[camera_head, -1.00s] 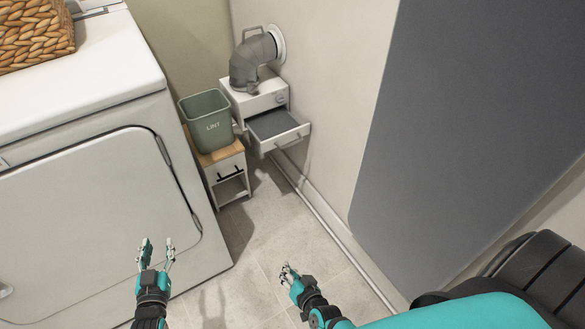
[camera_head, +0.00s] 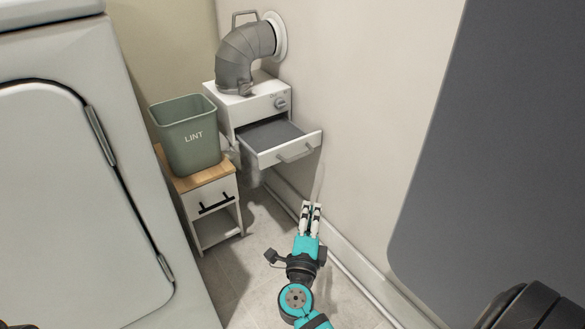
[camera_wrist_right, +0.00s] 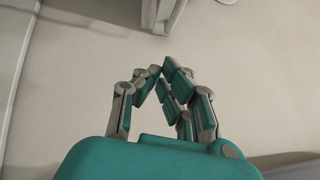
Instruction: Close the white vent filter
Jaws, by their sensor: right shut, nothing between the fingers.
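The white vent filter (camera_head: 290,150) is a drawer with a grey mesh inside and a bar handle (camera_head: 296,153) on its front. It is pulled out of the white vent box (camera_head: 262,103) on the wall. My right gripper (camera_head: 311,205) is shut and empty, below and in front of the drawer, not touching it. In the right wrist view its fingers (camera_wrist_right: 163,75) come together with nothing between them, and a white part with a handle shows at the top edge. My left gripper is not in view.
A green LINT bin (camera_head: 187,135) stands on a small wooden-topped cabinet (camera_head: 212,193) left of the vent box. A grey duct (camera_head: 245,55) rises from the box to the wall. A white machine (camera_head: 80,180) fills the left; a dark grey panel (camera_head: 490,130) stands at right.

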